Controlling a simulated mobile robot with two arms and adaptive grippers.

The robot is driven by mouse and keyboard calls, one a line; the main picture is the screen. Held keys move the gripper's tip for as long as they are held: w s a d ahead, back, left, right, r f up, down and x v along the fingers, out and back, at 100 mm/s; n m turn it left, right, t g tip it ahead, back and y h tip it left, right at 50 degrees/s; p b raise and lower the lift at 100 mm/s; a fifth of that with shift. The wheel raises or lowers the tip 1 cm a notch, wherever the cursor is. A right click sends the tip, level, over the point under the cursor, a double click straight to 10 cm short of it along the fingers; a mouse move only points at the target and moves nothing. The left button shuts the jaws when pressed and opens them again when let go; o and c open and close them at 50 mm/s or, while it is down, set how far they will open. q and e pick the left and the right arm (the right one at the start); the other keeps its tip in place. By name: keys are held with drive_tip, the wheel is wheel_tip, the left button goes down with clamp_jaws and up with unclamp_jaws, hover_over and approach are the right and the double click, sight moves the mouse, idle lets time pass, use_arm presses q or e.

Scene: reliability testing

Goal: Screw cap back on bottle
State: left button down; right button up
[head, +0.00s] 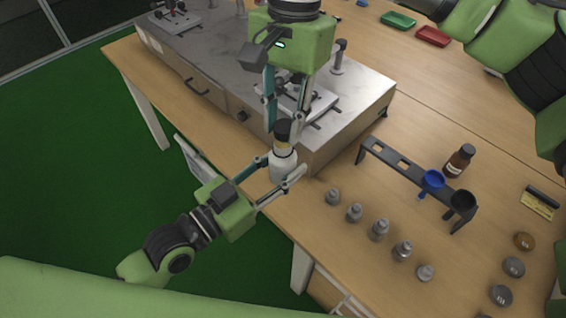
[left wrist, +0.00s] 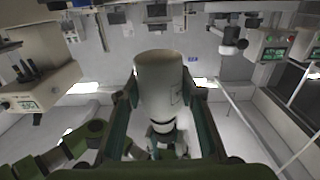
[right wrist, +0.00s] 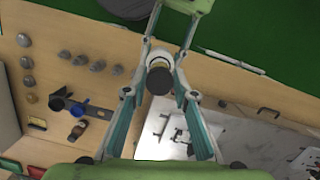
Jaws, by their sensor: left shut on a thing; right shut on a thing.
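A white bottle (head: 284,168) is held upright in the air just off the table's front edge, beside the metal bench. A black cap (head: 282,131) sits at its top, above a yellowish band. My left gripper (head: 287,172) is shut around the bottle's body from the left. My right gripper (head: 285,138) comes down from above and is shut on the black cap. In the left wrist view the bottle (left wrist: 163,80) stands between the fingers. In the right wrist view the cap (right wrist: 159,81) is seen end-on, hiding the bottle's neck; I cannot tell how far it is threaded.
Several small grey weights (head: 379,229) stand in a row on the wooden table. A black rack (head: 400,165) with a blue funnel (head: 432,180) and a brown bottle (head: 459,160) are farther right. Green and red trays lie at the back.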

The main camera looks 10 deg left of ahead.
sight(283, 161)
drive_tip(key=shift+s, duration=0.1)
drive_tip(key=shift+s+a+r, duration=0.1)
drive_tip(key=shift+s, duration=0.15)
idle(0.5)
drive_tip(key=shift+f, duration=0.95)
drive_tip(key=shift+f, duration=0.55)
